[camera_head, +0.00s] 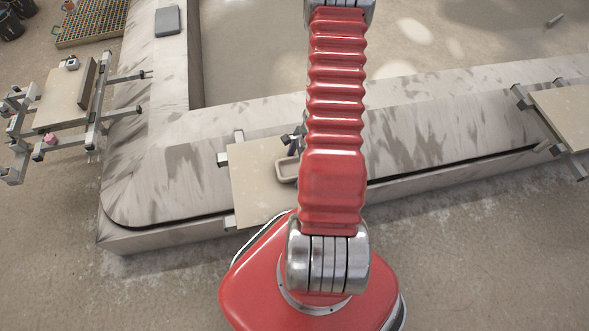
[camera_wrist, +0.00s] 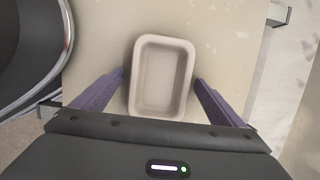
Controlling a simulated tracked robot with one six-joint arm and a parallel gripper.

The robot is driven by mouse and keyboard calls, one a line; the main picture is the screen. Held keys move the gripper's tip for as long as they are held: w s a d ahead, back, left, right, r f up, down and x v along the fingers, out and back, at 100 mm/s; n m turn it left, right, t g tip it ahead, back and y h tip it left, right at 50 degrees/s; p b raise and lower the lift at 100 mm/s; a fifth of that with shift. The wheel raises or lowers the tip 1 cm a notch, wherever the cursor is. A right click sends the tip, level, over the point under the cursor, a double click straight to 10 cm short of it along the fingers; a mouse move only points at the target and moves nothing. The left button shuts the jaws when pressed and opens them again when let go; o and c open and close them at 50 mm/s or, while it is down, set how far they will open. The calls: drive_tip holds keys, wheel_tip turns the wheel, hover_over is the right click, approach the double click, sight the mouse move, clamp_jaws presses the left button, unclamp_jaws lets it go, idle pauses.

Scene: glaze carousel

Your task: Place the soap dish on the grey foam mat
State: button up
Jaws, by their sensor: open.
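The soap dish (camera_head: 286,169) is a beige rectangular tray with rounded corners, on a pale board over the carousel, partly hidden by my arm. In the wrist view the soap dish (camera_wrist: 162,75) is upright and empty. My gripper (camera_wrist: 160,78) is open, its purple fingers on the left and right of the dish with small gaps. I cannot tell how far its tips are above the board. In the head view the arm hides most of the gripper. The grey foam mat (camera_head: 167,21) looks like the flat dark grey rectangle on the carousel at the upper left, with nothing on it.
The pale board (camera_head: 250,185) sits on metal brackets at the carousel (camera_head: 420,130) edge. Another board (camera_head: 62,105) at the left carries small items and a dark upright plate. A third board (camera_head: 565,112) is at the right. The carousel around the mat is clear.

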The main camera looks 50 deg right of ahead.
drive_tip(key=shift+c, duration=0.2)
drive_tip(key=c, duration=1.4)
drive_tip(key=shift+r, duration=0.1)
wheel_tip(320, 180, up, 10)
idle(0.4)
idle(0.5)
